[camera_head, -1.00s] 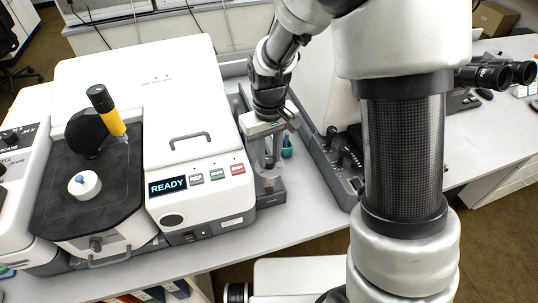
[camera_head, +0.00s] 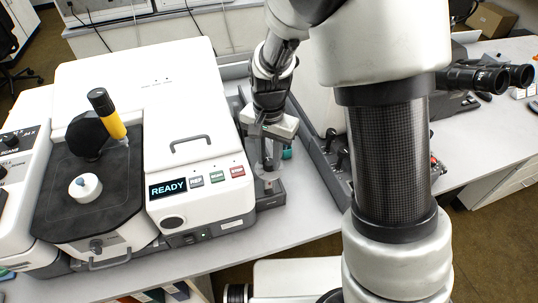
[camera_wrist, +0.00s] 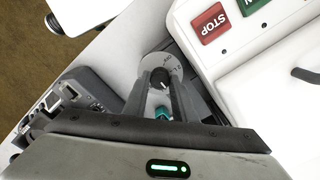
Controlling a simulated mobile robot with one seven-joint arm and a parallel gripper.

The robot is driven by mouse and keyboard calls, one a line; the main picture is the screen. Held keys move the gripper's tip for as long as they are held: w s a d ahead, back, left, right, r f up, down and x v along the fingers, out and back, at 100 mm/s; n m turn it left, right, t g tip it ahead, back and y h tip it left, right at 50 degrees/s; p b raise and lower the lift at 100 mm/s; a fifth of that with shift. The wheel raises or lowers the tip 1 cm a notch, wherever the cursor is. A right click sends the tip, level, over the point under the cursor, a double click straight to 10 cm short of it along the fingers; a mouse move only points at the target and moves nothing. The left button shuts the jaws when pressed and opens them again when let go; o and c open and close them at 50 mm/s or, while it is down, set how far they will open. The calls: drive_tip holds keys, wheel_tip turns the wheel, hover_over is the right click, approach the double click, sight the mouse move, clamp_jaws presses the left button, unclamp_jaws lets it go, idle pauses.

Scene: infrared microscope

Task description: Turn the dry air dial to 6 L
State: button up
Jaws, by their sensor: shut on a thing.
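The dry air dial shows in the wrist view as a dark knob (camera_wrist: 160,89) with a white pointer mark, in front of a round pale scale plate (camera_wrist: 163,64) with small markings. I cannot read the numbers reliably. My gripper (camera_wrist: 161,94) has one finger on each side of the knob and is shut on it. In the head view my gripper (camera_head: 268,166) reaches down to the narrow grey unit (camera_head: 271,200) right of the white instrument. There the fingers mostly hide the knob.
The white instrument (camera_head: 190,110) with a READY display (camera_head: 167,188) stands close on the left of my gripper. Its red STOP button (camera_wrist: 209,24) is near in the wrist view. A teal part (camera_wrist: 162,113) shows between the fingers. A control base with levers (camera_head: 335,150) stands to the right.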

sight(269, 161)
drive_tip(key=m+p, duration=0.1)
drive_tip(key=m, duration=0.3)
drive_tip(key=shift+m, duration=0.4)
idle(0.4)
drive_tip(key=o, duration=1)
drive_tip(key=shift+o, duration=0.2)
wheel_tip(269, 161, up, 18)
drive_tip(key=p, duration=0.1)
drive_tip(key=shift+f, duration=0.25)
